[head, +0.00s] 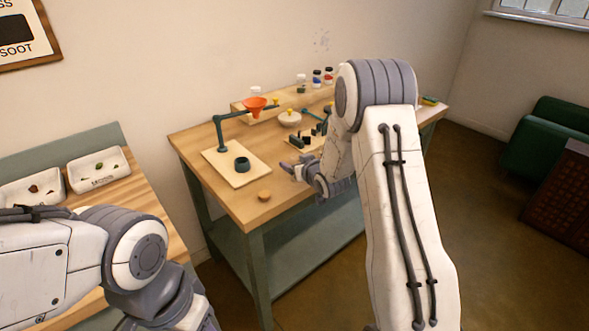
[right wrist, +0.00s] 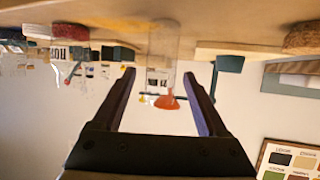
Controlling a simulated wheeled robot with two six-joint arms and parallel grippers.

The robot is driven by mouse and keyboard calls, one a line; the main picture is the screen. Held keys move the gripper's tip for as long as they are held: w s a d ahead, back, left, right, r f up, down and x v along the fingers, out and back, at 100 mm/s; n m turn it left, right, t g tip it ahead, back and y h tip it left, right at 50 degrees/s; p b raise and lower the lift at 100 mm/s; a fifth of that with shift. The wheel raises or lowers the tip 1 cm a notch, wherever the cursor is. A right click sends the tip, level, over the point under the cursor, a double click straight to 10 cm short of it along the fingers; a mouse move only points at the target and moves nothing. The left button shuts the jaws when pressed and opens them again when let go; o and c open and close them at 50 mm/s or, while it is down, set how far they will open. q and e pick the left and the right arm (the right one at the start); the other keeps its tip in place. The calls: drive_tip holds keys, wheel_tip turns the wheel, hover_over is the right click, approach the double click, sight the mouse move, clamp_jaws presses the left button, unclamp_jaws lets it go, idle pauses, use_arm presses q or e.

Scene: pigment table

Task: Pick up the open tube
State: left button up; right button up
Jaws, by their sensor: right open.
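My right gripper (head: 292,172) is open over the front part of the wooden table. In the right wrist view, which is upside down, its two fingers (right wrist: 159,76) are spread with nothing gripped. A clear, see-through tube (right wrist: 165,42) stands on the table and shows in line with the gap between the fingertips, apart from both. How far ahead it is, I cannot tell. In the head view I cannot make out the tube. My left arm shows at the lower left of the head view, but its gripper is out of the picture.
An orange funnel (head: 254,104) sits on a green stand with a pale board (head: 222,175). A dark green cup (head: 242,164) is on the board. A cork (head: 264,196) lies near the front edge. A dark rack (head: 305,141) stands behind my right gripper.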

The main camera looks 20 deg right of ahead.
clamp_jaws()
drive_tip(key=shift+r, duration=0.1)
